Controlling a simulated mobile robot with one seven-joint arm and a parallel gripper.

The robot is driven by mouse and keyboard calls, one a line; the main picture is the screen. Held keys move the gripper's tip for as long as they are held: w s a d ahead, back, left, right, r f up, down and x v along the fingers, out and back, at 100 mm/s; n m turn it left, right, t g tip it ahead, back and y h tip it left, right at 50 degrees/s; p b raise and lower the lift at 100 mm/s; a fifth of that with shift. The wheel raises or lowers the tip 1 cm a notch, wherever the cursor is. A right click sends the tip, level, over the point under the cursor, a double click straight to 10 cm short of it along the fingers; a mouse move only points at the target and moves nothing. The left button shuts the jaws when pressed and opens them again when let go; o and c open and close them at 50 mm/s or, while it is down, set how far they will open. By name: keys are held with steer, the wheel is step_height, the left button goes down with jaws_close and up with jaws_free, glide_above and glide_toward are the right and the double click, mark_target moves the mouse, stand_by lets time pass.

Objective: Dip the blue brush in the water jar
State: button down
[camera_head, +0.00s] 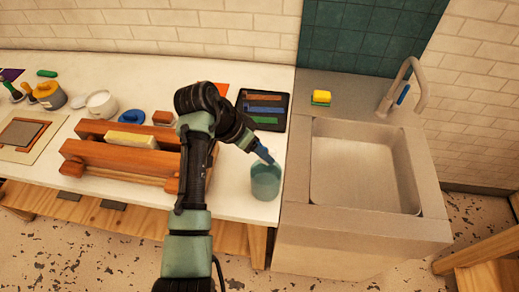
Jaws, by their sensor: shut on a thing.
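The water jar (265,184) is a teal, see-through jar on the white table, near its right edge by the sink unit. My gripper (254,144) is above it and a little to the left, pointing down and right. It is shut on the blue brush (264,156), whose visible part is small and tilted over the jar's mouth. The brush's lower end is at or inside the rim; I cannot tell how deep. My dark wrist hides part of the handle.
A black tray (286,124) with coloured pieces lies behind the jar. A steel sink (365,165) with a tap (405,85) and a yellow-green sponge (321,97) is to the right. A wooden rack (110,170), a white pot (102,103) and other tools fill the left.

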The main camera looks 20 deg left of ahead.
mark_target(260, 144)
step_height(260, 144, down, 9)
steer(key=b, duration=0.6)
steer(key=shift+r, duration=0.2)
steer(key=shift+r, duration=0.15)
step_height(260, 144, up, 7)
steer(key=p, duration=0.6)
steer(key=shift+r+p, duration=0.1)
steer(key=shift+p, duration=0.3)
stand_by(2.0)
step_height(260, 144, up, 4)
steer(key=p, duration=0.3)
steer(key=shift+r+p, duration=0.1)
steer(key=shift+p, duration=0.25)
stand_by(0.4)
